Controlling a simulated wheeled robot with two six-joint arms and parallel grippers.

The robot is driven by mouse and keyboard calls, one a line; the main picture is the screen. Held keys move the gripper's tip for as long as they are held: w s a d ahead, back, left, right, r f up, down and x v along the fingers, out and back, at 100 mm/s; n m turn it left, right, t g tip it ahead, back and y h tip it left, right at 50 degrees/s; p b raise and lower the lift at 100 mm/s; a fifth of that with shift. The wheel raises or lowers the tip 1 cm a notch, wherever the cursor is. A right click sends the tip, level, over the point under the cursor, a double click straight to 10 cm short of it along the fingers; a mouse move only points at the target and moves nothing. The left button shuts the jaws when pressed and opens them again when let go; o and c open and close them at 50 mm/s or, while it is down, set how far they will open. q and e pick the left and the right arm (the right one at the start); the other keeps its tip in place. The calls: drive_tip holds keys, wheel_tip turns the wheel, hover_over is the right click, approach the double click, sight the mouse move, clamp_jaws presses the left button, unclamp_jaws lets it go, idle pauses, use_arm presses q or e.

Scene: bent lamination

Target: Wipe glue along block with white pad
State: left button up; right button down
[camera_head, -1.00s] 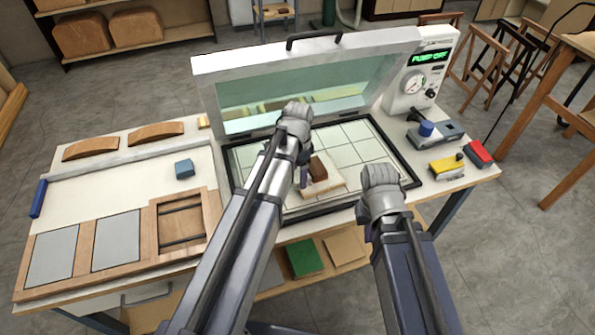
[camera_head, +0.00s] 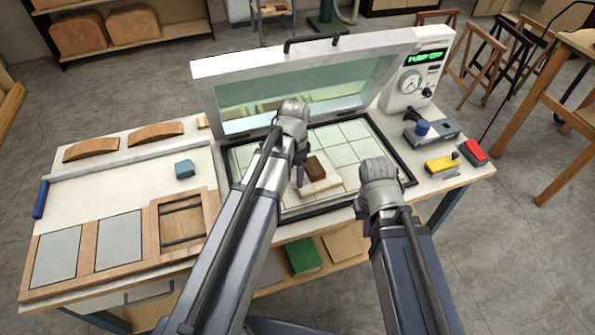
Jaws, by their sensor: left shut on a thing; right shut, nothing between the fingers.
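A brown block (camera_head: 315,167) lies on a pale, whitish slab (camera_head: 324,186) on the gridded bed of the open press (camera_head: 350,135). My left gripper (camera_head: 300,178) points down just left of the brown block, at the slab's left edge. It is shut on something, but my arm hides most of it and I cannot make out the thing. Whether it touches the block or slab is unclear. I cannot pick out a separate white pad or any glue. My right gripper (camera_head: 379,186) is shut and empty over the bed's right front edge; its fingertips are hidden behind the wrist.
The press lid (camera_head: 300,85) stands raised behind the bed. A blue block (camera_head: 185,169) and curved wooden pieces (camera_head: 155,132) lie on the left side of the bench. The pump unit (camera_head: 412,80), a yellow item (camera_head: 442,164) and a red item (camera_head: 473,152) are at right.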

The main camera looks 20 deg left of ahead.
use_arm(q)
drive_tip(key=shift+s+a+r, duration=0.15)
drive_tip(key=shift+a+r, duration=0.05)
drive_tip(key=shift+r, duration=0.3)
wheel_tip(320, 180, up, 7)
drive_tip(key=p, duration=0.7)
drive_tip(key=shift+d, duration=0.1)
